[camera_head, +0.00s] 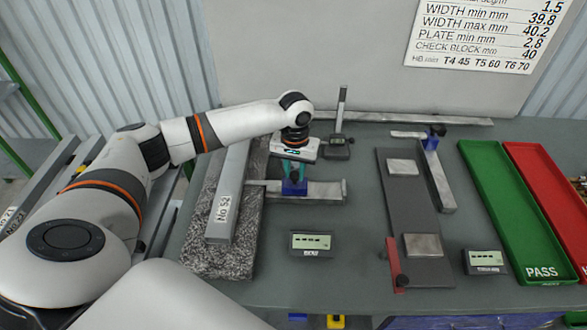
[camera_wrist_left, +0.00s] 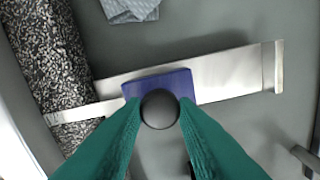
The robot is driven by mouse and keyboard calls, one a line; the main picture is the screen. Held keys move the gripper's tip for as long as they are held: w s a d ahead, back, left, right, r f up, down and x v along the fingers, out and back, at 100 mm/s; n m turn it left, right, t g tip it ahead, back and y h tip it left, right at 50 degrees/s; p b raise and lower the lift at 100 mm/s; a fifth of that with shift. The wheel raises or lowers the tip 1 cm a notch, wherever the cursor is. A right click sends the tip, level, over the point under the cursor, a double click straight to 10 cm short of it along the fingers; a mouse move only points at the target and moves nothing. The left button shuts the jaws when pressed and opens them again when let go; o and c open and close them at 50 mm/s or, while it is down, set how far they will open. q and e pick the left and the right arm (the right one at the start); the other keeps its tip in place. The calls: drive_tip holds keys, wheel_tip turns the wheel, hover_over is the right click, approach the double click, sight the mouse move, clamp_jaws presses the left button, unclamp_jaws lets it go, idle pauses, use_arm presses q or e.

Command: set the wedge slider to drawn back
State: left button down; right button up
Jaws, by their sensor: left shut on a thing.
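The wedge slider is a blue block (camera_head: 294,187) with a dark round knob, on a flat metal bar (camera_head: 325,190). The bar lies across the table, its left end reaching toward the long grey bar marked "No 52" (camera_head: 225,205). My left gripper (camera_head: 294,173) comes down over the block, its green fingers shut on the knob. In the left wrist view the dark knob (camera_wrist_left: 160,109) sits between the fingertips, in front of the blue block (camera_wrist_left: 180,82). The block is left of the middle of the wide metal bar (camera_wrist_left: 230,75). My right gripper is not in view.
A speckled dark slab (camera_head: 215,262) lies under the marked bar. A small display (camera_head: 311,243) stands in front, and an upright gauge (camera_head: 338,125) behind. At right are a grey plate (camera_head: 405,210), a second blue slider (camera_head: 434,136), and a green PASS tray (camera_head: 500,190) beside a red tray (camera_head: 545,190).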

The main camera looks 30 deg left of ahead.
use_arm(q)
drive_tip(key=w+d, duration=0.1)
drive_tip(key=d, duration=0.1)
drive_tip(key=w+d+p, duration=0.1)
drive_tip(key=w+d, duration=0.1)
drive_tip(key=d, duration=0.1)
drive_tip(key=w+d+p, duration=0.1)
drive_tip(key=w+d, duration=0.1)
drive_tip(key=d, duration=0.1)
drive_tip(key=shift+d+r, duration=0.1)
drive_tip(key=c, duration=1.6)
unclamp_jaws()
drive_tip(key=o, duration=0.5)
drive_tip(key=shift+w+d, duration=0.1)
drive_tip(key=shift+c, duration=0.2)
